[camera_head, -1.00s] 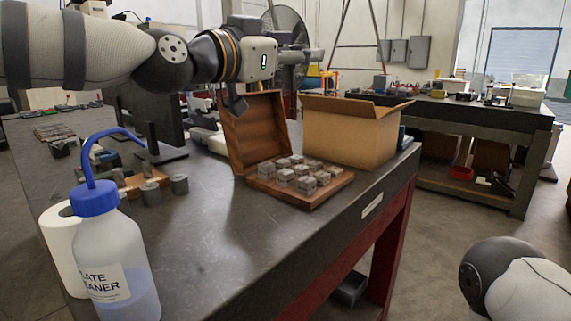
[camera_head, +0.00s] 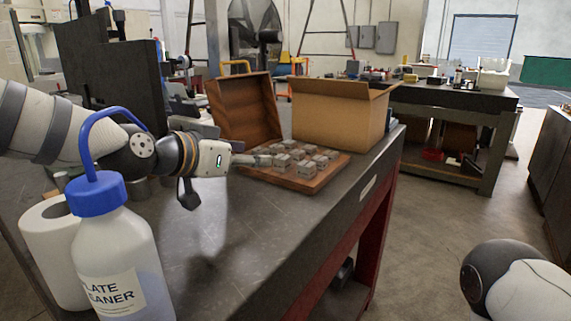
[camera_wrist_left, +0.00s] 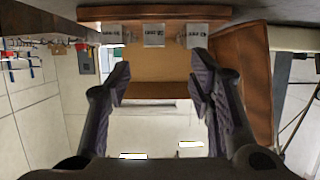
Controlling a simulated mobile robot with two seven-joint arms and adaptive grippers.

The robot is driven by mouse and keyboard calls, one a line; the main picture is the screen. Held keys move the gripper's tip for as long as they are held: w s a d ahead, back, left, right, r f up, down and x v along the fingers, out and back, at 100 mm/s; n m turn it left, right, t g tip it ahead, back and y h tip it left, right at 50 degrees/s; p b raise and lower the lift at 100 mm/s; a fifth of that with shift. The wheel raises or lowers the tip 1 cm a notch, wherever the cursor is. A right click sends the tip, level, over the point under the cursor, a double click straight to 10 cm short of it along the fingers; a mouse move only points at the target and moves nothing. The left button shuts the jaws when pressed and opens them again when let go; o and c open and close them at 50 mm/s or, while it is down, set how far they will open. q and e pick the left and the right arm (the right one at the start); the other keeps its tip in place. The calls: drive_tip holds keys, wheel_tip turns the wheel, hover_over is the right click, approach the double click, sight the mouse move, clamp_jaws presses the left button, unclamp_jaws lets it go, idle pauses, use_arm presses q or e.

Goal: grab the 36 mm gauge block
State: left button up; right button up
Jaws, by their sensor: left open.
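Several grey gauge blocks (camera_head: 297,158) stand on a wooden tray (camera_head: 310,186) on the table. My left gripper (camera_head: 262,160) is open, low at the tray's left side, with its fingers close to the nearest blocks. In the left wrist view the scene looks upside down: a row of three labelled blocks, the middle one (camera_wrist_left: 154,36) among them, hangs from the tray (camera_wrist_left: 150,14) at the top. The open fingers (camera_wrist_left: 160,80) point towards that row, with nothing between them. The labels are too small to read surely, so I cannot tell which block is 36 mm. My right gripper does not show.
The raised wooden lid (camera_head: 245,108) stands behind the tray, with an open cardboard box (camera_head: 338,115) beside it. A cleaner bottle (camera_head: 118,250) and a white paper roll (camera_head: 48,225) stand at the front left. The table (camera_head: 225,250) is clear in front of the tray.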

sight(282, 157)
use_arm(q)
drive_tip(key=x, duration=0.4)
drive_tip(key=b+x, duration=0.1)
drive_tip(key=x, duration=0.4)
drive_tip(key=shift+s+d, duration=0.1)
drive_tip(key=shift+d, duration=0.3)
drive_tip(key=shift+r, duration=0.15)
clamp_jaws()
